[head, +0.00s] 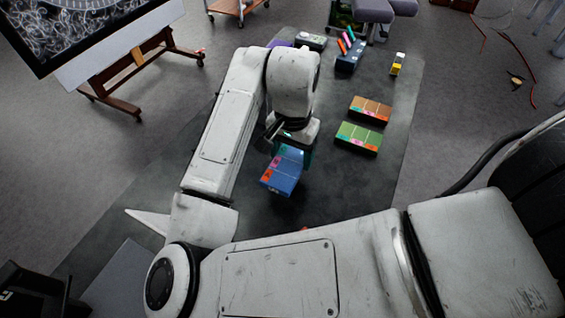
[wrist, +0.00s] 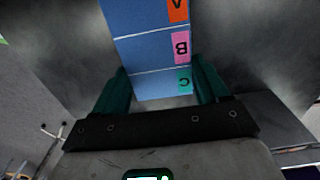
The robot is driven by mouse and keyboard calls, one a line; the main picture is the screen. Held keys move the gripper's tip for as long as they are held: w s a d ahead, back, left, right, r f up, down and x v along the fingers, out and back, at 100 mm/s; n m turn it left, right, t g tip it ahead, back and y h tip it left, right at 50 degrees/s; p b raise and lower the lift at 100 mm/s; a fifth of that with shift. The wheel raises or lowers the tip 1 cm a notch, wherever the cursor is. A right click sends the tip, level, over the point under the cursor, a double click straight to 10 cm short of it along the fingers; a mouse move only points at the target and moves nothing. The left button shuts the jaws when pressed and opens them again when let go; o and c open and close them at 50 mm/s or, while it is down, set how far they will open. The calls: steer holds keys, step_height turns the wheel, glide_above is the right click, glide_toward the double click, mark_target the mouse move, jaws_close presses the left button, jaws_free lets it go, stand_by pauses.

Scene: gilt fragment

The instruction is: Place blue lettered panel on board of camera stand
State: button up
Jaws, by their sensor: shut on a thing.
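The blue lettered panel (head: 282,173) is a blue box-like piece with colored tabs. In the wrist view the blue panel (wrist: 140,52) shows tabs marked A, B and C on its right side. My gripper (head: 291,153) is shut on its near end, and in the wrist view the green fingers of my gripper (wrist: 162,88) press on both sides of it. The panel hangs over the dark mat; its height is hard to tell. A wooden stand (head: 140,66) with a white board (head: 110,52) is at upper left; I cannot tell whether it is the camera stand.
On the dark mat (head: 330,205) lie a green panel (head: 358,138) and an orange-brown panel (head: 371,110), right of my gripper. A dark blue tray with colored pieces (head: 349,55) and a small yellow-white block (head: 397,64) are farther back. A wheeled wooden base (head: 236,8) stands at the top.

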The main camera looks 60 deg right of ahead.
mark_target(283, 164)
steer(key=shift+w+f, duration=0.8)
steer(key=shift+f, duration=0.2)
steer(key=shift+w+f+p, duration=0.15)
steer(key=shift+f, duration=0.8)
steer(key=shift+w+f+p, duration=0.1)
steer(key=shift+f+p, duration=0.05)
steer(key=shift+f, duration=0.75)
steer(key=shift+d+f, duration=0.1)
steer(key=o, duration=1.1)
